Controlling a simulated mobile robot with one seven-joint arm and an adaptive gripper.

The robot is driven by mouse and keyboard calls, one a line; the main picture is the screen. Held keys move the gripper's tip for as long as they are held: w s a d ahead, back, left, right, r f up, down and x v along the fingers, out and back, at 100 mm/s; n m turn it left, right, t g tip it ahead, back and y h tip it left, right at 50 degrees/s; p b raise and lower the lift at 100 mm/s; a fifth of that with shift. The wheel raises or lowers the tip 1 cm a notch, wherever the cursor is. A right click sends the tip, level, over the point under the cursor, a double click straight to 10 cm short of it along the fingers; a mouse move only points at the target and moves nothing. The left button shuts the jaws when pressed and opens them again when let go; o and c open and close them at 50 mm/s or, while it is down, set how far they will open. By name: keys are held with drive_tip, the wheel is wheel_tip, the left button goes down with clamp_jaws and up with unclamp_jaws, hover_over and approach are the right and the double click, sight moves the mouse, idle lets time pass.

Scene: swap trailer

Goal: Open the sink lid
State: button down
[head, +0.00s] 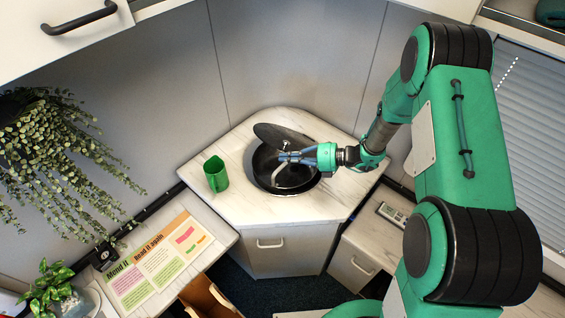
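The sink (286,184) is a round dark basin set in the pale corner counter. Its round dark lid (284,136) is tilted up over the back of the basin, so part of the basin shows below it. My gripper (283,158) reaches in from the right and is over the basin, at the lid's lower front side. A small knob or tap-like part shows near the fingertips. The fingers overlap the sink and lid, and I cannot tell whether they touch the lid or how far apart they are.
A hanging plant (60,140) trails at the left. A paper sheet (155,262) lies on the left counter, and a small grey device (393,214) is on the right counter. A cabinet with a handle (80,20) overhangs at upper left.

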drive_tip(key=w+d+r+p, duration=0.1)
drive_tip(key=r, duration=0.1)
drive_tip(key=w+d+r+m+y+p, duration=0.1)
drive_tip(key=r+p, duration=0.1)
drive_tip(key=w+d+r+m+p, duration=0.1)
drive_tip(key=w+d+r, duration=0.1)
drive_tip(key=shift+r+y, duration=0.3)
drive_tip(key=shift+r, duration=0.1)
drive_tip(key=w+d+r+m+y+p, duration=0.1)
drive_tip(key=w+d+r+p, duration=0.2)
drive_tip(key=w+d+r, duration=0.1)
drive_tip(key=shift+w+d+r+m, duration=0.3)
drive_tip(key=shift+w+d+r, duration=0.1)
drive_tip(key=shift+w+d, duration=0.3)
drive_tip(key=shift+d, duration=0.1)
drive_tip(key=v, duration=0.7)
drive_tip(key=shift+d, duration=0.15)
